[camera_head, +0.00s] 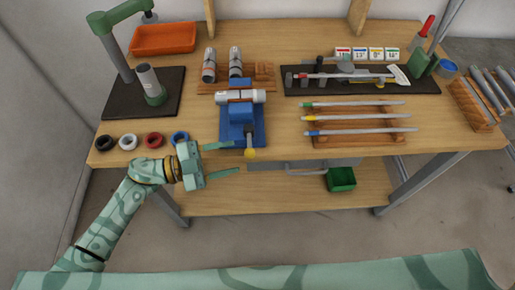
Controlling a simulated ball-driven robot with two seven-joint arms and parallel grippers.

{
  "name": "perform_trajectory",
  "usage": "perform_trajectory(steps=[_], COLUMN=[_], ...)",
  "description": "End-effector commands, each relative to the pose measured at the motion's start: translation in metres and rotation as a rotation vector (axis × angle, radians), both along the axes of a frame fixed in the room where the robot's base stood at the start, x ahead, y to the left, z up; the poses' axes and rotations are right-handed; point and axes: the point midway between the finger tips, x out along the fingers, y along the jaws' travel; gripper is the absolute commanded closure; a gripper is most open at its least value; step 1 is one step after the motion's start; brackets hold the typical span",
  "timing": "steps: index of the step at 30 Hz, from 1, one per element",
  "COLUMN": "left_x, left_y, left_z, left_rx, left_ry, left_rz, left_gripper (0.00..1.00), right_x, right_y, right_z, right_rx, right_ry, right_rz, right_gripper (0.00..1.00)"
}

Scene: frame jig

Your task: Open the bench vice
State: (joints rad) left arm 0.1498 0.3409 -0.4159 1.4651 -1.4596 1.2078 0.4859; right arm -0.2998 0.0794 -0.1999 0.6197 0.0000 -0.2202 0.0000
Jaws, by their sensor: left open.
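The blue bench vice (229,131) is fixed at the front edge of the wooden workbench (280,147). A silver tube with an orange band (240,97) lies across its top; I cannot tell how firmly the jaws hold it. My right gripper is out of view.
Several coloured rings (151,140) lie along the front left edge. A wooden rack (355,138) with thin rods is right of the vice. A black tool mat (430,86) is behind it.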

Motion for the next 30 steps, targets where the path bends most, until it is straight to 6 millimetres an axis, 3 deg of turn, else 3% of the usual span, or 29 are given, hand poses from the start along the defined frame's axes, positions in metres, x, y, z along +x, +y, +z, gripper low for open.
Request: perform_trajectory(steps=[3,10,15,23,28,30], left_x=[0.006,0.014,0.016,0.016,0.016,0.016], left_y=[-0.031,-0.069,-0.079,-0.080,-0.080,-0.080], left_z=[0.001,0.000,0.000,0.000,0.000,-0.001], left_rx=[-0.004,-0.002,-0.001,0.000,0.000,0.000], left_ry=[-0.001,0.000,0.000,-0.001,0.000,0.001], left_rz=[0.000,0.001,0.001,0.001,0.001,0.001], left_gripper=[0.52,0.52,0.52,0.52,0.99,1.00], right_x=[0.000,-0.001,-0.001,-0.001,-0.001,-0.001], right_y=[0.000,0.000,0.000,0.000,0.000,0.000], right_z=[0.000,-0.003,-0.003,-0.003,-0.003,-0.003], right_rx=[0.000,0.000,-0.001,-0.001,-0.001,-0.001], right_ry=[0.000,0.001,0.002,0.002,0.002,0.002], right_rz=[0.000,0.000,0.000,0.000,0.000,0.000], right_gripper=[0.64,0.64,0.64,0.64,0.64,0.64])
